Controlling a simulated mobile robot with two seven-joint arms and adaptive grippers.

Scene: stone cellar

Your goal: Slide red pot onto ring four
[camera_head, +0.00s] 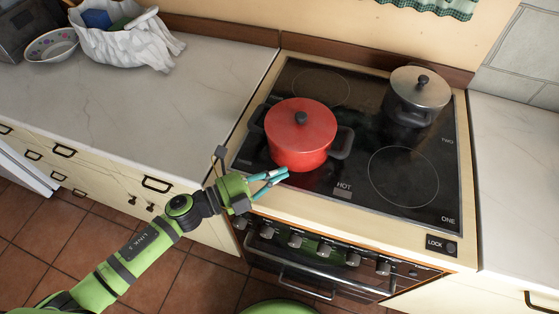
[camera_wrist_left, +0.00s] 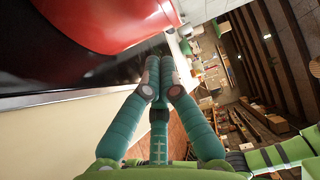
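The red pot (camera_head: 301,140) with a red lid and black knob sits on the black glass cooktop (camera_head: 345,190), at the front left. Its dark side handles stick out left and right. The ring beneath it is hidden. In the left wrist view the red pot (camera_wrist_left: 105,22) fills the upper left. My left gripper (camera_head: 284,173) is just in front of the pot at the cooktop's front edge. Its teal fingers (camera_wrist_left: 161,75) come together at the tips with nothing between them, apart from the pot. My right gripper is not in view.
A steel-lidded pot (camera_head: 418,95) stands at the back right, by the word TWO. The front right ring (camera_head: 403,177), by ONE, and the back left ring (camera_head: 321,88) are bare. Oven knobs and a handle (camera_head: 305,283) line the front. Counters flank the stove.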

